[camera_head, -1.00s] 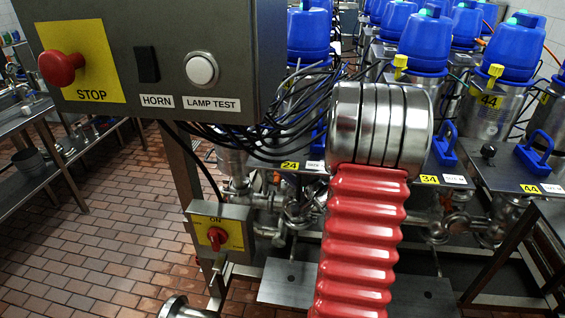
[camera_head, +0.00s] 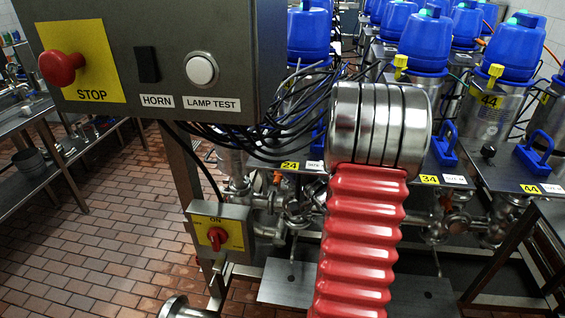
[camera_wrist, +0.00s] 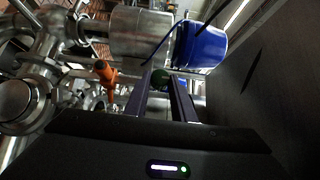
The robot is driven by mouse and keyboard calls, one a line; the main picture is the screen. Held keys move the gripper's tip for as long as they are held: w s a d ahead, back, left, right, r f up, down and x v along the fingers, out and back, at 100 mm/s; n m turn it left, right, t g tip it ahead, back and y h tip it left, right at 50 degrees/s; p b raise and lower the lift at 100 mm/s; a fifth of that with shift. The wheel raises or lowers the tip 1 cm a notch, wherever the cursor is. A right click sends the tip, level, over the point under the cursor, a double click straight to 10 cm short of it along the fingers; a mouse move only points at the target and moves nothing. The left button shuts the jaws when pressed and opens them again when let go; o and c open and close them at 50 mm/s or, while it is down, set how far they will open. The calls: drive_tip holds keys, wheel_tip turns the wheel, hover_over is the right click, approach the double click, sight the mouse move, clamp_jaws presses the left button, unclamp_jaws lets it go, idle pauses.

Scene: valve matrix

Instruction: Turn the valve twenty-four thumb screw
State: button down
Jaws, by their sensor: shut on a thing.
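The yellow 24 label (camera_head: 289,165) sits on a dark plate at the middle of the head view. The valve behind it is partly hidden by black cables and the large red ribbed arm part in front. In the wrist view my gripper (camera_wrist: 160,82) has its two dark fingers around a small dark green round knob (camera_wrist: 159,77), which looks like the thumb screw. The gripper is shut on it. The knob is small and dim, so its turn angle cannot be told. My gripper is not visible in the head view.
A grey control box (camera_head: 150,55) with a red stop button fills the upper left. A smaller switch box (camera_head: 217,233) stands below it. An orange handle (camera_wrist: 106,78) and steel pipes lie left of my fingers. A dark flat surface (camera_wrist: 265,90) is close on the right.

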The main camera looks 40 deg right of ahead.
drive_tip(key=shift+n+g, duration=0.5)
drive_tip(key=shift+g, duration=0.1)
drive_tip(key=c, duration=1.5)
unclamp_jaws()
drive_tip(key=s, duration=0.4)
drive_tip(key=s+a+r, duration=0.1)
drive_tip(key=s, duration=0.8)
drive_tip(key=shift+s+a+r, duration=0.15)
drive_tip(key=shift+s+a, duration=0.2)
drive_tip(key=shift+a, duration=0.05)
